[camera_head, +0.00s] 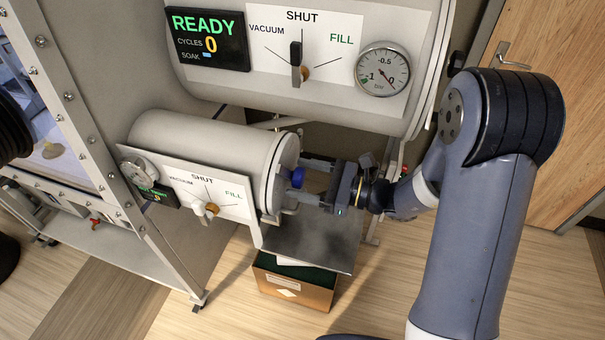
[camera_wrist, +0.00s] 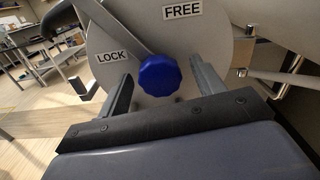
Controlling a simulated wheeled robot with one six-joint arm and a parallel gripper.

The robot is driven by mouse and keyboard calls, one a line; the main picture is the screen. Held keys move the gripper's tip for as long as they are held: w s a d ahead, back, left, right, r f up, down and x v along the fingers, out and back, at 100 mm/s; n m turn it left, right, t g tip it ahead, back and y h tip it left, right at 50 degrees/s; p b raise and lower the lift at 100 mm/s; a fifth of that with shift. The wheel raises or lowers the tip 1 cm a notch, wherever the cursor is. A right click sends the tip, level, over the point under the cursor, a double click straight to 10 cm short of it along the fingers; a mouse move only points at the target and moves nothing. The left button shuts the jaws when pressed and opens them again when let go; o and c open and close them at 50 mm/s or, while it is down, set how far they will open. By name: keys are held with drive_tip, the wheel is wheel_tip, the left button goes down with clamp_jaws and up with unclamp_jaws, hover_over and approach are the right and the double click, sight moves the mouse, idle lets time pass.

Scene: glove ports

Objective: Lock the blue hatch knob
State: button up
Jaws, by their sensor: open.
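The blue hatch knob (camera_wrist: 159,75) is a lobed knob on the round pale hatch door (camera_wrist: 215,48) in the wrist view. A LOCK label (camera_wrist: 111,57) is at its upper left and a FREE label (camera_wrist: 182,10) is above it. In the head view the knob (camera_head: 297,178) shows on the end of the small cylinder (camera_head: 215,150). My gripper (camera_wrist: 163,85) is open, with one finger on each side of the knob. Gaps show between the fingers and the knob in the wrist view. Whether the fingertips reach the door is unclear.
A larger cylinder above has a READY display (camera_head: 207,38), a valve lever and a gauge (camera_head: 382,70). The small cylinder has its own valve handle (camera_head: 205,209). A metal shelf (camera_head: 312,240) lies below my gripper, over a box (camera_head: 290,287). A door (camera_head: 550,110) stands at right.

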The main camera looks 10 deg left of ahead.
drive_tip(key=shift+a, duration=0.35)
drive_tip(key=shift+c, duration=0.2)
drive_tip(key=c, duration=1.3)
